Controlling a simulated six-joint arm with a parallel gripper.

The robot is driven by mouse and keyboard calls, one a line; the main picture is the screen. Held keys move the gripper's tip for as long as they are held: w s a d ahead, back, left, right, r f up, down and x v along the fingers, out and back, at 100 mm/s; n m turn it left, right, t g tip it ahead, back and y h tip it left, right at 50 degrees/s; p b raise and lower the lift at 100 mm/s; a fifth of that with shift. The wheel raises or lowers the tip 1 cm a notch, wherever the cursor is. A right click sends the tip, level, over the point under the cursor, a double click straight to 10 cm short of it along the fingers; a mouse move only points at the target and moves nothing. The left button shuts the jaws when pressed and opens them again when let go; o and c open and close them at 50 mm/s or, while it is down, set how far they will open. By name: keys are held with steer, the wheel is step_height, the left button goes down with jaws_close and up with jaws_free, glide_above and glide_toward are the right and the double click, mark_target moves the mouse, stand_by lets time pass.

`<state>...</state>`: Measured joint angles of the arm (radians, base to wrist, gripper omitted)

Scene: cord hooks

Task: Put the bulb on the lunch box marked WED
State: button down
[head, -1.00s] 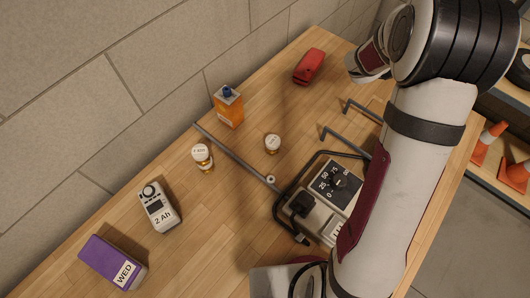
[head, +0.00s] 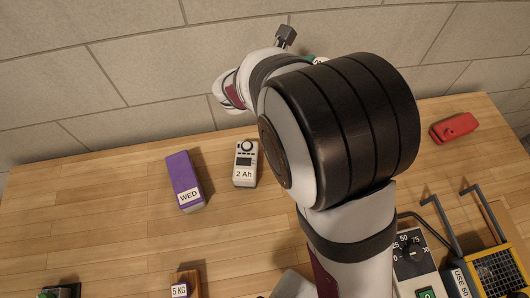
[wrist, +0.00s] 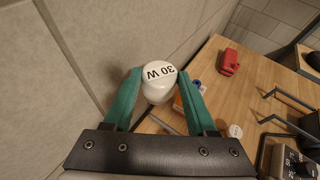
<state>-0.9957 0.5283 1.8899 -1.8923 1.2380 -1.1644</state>
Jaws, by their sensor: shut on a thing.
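A white bulb marked 30 W (wrist: 158,90) is between the green fingers of my gripper (wrist: 160,76) in the wrist view. The gripper is shut on it, and it is clear of the table. The purple lunch box (head: 183,172) with a white WED label lies on the table, left of centre in the head view. My arm hides the bulb and most of the gripper there; a bit of green shows at the arm's upper edge. The lunch box does not show in the wrist view.
A grey 2 Ah device (head: 245,164) stands just right of the lunch box. A 5 KG block (head: 188,284) is at the front edge. A red object (head: 454,128) and a dial box (head: 411,258) are at right. The table left of the lunch box is clear.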

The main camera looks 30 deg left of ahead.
steer(key=s+a+n+y, duration=0.35)
steer(key=s+a, duration=0.85)
steer(key=s, duration=0.4)
steer(key=n+y, duration=0.3)
steer(key=y, duration=0.1)
glide_above(179, 186)
steer(key=shift+h, duration=0.25)
step_height(179, 186, down, 14)
steer(key=shift+r, duration=0.1)
steer(key=shift+f, duration=0.2)
steer(key=shift+c, duration=1)
jaws_free()
